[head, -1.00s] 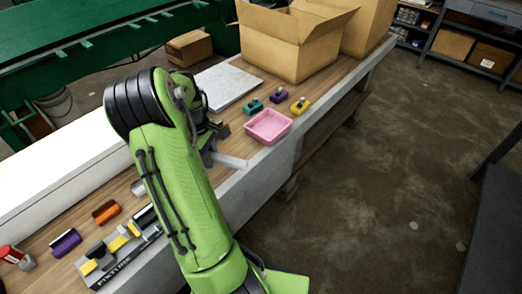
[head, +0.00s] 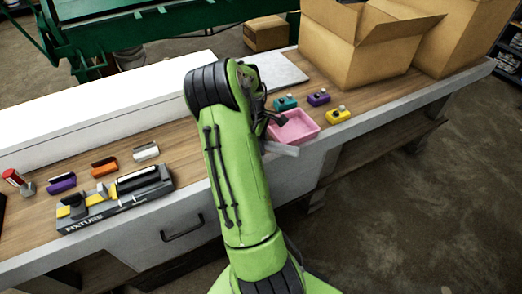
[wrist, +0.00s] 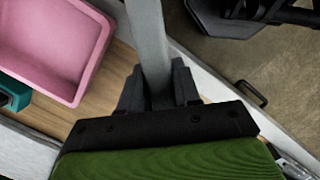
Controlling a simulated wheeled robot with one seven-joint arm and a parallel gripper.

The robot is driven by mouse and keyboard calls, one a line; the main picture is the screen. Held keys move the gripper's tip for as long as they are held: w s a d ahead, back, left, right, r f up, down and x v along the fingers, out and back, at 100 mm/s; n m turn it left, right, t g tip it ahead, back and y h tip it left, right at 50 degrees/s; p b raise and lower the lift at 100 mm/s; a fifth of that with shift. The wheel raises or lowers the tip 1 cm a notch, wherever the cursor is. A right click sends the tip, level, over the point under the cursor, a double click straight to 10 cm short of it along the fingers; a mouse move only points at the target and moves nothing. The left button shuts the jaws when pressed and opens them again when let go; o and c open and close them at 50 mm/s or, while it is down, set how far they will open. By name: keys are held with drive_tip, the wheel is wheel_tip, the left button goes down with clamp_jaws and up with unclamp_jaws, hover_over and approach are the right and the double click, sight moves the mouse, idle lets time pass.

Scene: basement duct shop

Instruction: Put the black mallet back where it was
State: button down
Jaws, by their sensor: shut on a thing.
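My gripper (wrist: 158,88) is shut on a long, flat grey bar (wrist: 148,38) in the wrist view. The bar runs out of the top of that picture. In the head view the bar (head: 282,149) sticks out to the right from my gripper, just in front of the pink tray, over the bench's front edge. No black mallet head shows on it, and I cannot tell whether it is the mallet's handle. My arm hides much of the gripper in the head view. No other thing is clearly the black mallet.
The pink tray (head: 296,129) is close to my gripper. Teal (head: 285,103), purple (head: 318,97) and yellow (head: 337,115) pieces stand near it. A cardboard box (head: 375,60) is behind. A fixture block (head: 120,209) and coloured pieces occupy the left bench.

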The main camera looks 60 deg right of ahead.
drive_tip(key=shift+f, duration=0.95)
drive_tip(key=shift+f, duration=0.1)
drive_tip(key=c, duration=0.8)
unclamp_jaws()
